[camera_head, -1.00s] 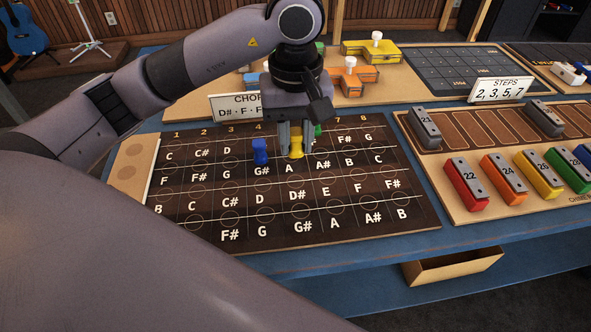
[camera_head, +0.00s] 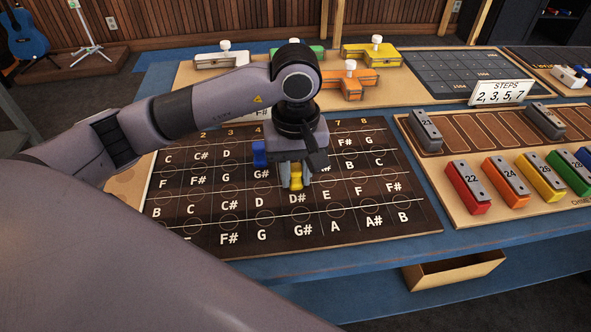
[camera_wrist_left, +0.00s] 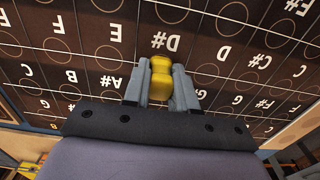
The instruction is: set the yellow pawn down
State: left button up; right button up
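The yellow pawn (camera_head: 296,180) is between the fingers of my left gripper (camera_head: 295,185), which is shut on it. It is over the dark fretboard-like board (camera_head: 335,215), just above the D# label in the column right of D. In the left wrist view the pawn (camera_wrist_left: 161,76) shows between both fingers, close to the D# label. I cannot tell whether its base touches the board. A blue pawn (camera_head: 259,155) stands behind and to the left, near G#. The green pawn is hidden behind my gripper. My right gripper is not in view.
A chord card behind the board is mostly hidden by my left arm. Right of the board is a wooden tray (camera_head: 455,205) with numbered colored bars. Colored boxes with white knobs stand at the back. The board's front rows look clear.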

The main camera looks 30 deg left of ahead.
aim_at(296, 167)
pick_arm(q)
jog(key=o, duration=0.4)
jog(key=shift+o, duration=0.2)
jog(key=shift+r, duration=0.1)
jog(key=shift+r+p, duration=0.2)
jog(key=shift+p, duration=0.25)
notch_tip(296, 167, up, 10)
jog(key=shift+r, duration=0.25)
jog(key=shift+r+p, duration=0.3)
jog(key=shift+r, duration=0.35)
